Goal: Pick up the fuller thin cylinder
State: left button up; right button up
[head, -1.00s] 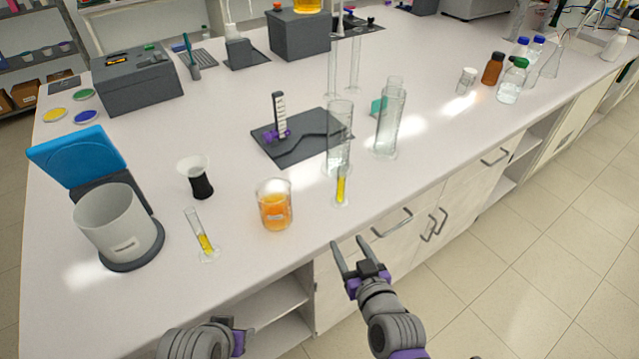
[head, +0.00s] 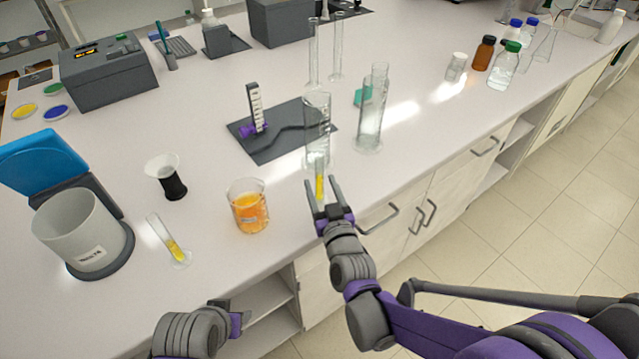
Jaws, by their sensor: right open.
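Two thin cylinders hold yellow liquid near the front edge of the bench. The right one (head: 319,186) stands upright and its yellow column looks taller, though my gripper hides its base. The left one (head: 169,242) has a shorter column at its bottom. My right gripper (head: 322,181) is open, its fingers to either side of the right cylinder in the picture. I cannot tell whether they are around it or just in front of it. My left gripper (head: 238,320) is low, below the bench edge, and its fingers are not clear.
A beaker of orange liquid (head: 248,207) stands between the two thin cylinders. A tall wide cylinder (head: 317,125) is just behind the right one, and another (head: 370,115) is to its right. A white cup (head: 78,232) stands far left. The bench between the left cylinder and the beaker is clear.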

jog(key=shift+x, duration=1.1)
jog(key=shift+s, duration=0.1)
jog(key=shift+c, duration=0.2)
grip_shut()
